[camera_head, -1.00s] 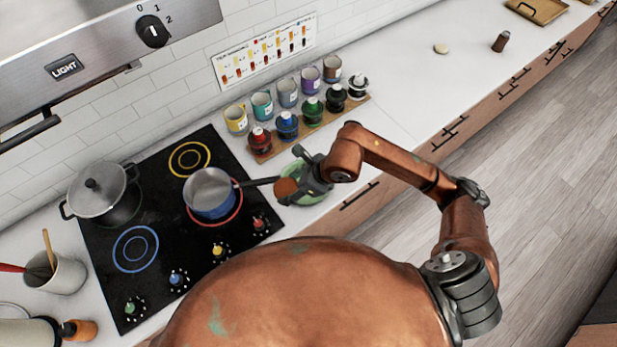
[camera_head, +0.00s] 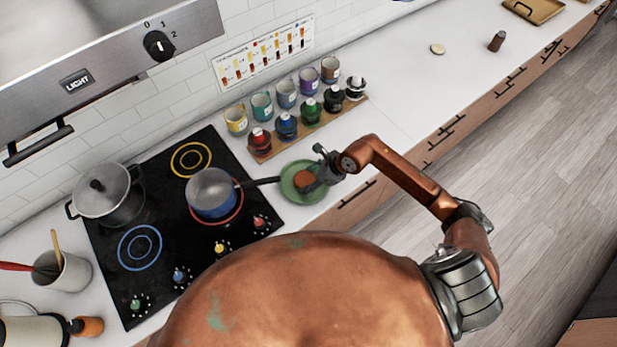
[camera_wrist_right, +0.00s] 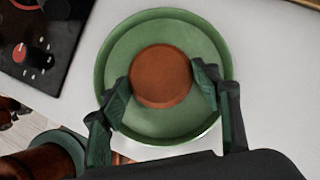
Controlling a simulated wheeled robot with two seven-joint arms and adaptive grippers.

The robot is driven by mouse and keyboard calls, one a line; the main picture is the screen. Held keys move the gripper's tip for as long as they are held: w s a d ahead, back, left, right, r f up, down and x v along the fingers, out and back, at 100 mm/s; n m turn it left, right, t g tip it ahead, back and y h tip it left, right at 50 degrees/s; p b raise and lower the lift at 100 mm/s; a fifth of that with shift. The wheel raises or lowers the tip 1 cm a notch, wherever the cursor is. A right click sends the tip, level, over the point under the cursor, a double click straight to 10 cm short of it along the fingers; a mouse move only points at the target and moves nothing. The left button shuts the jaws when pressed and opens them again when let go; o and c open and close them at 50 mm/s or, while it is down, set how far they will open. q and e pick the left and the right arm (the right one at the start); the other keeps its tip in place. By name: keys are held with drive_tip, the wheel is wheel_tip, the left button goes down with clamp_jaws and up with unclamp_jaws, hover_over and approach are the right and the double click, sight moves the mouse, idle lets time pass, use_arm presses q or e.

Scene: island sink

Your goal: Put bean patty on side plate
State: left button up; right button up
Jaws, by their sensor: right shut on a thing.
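The bean patty is a round brown disc (camera_head: 304,180), seen over the middle of the green side plate (camera_head: 287,187) on the counter right of the stove. In the right wrist view the patty (camera_wrist_right: 161,77) lies inside the plate's rim (camera_wrist_right: 108,52). My right gripper (camera_head: 310,180) is shut on the patty, one finger on each side; its fingers also show in the right wrist view (camera_wrist_right: 160,82). I cannot tell whether the patty touches the plate. My left gripper is not in view.
A blue saucepan (camera_head: 212,195) stands on the stove, its handle pointing toward the plate. Bottles on a wooden board (camera_head: 310,128) and several coloured cups stand behind. A lidded pot (camera_head: 105,200) is at left. The counter farther right (camera_head: 400,75) is mostly clear.

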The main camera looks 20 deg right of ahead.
drive_tip(key=o, duration=1.3)
drive_tip(key=b+v, duration=0.2)
drive_tip(key=v, duration=1)
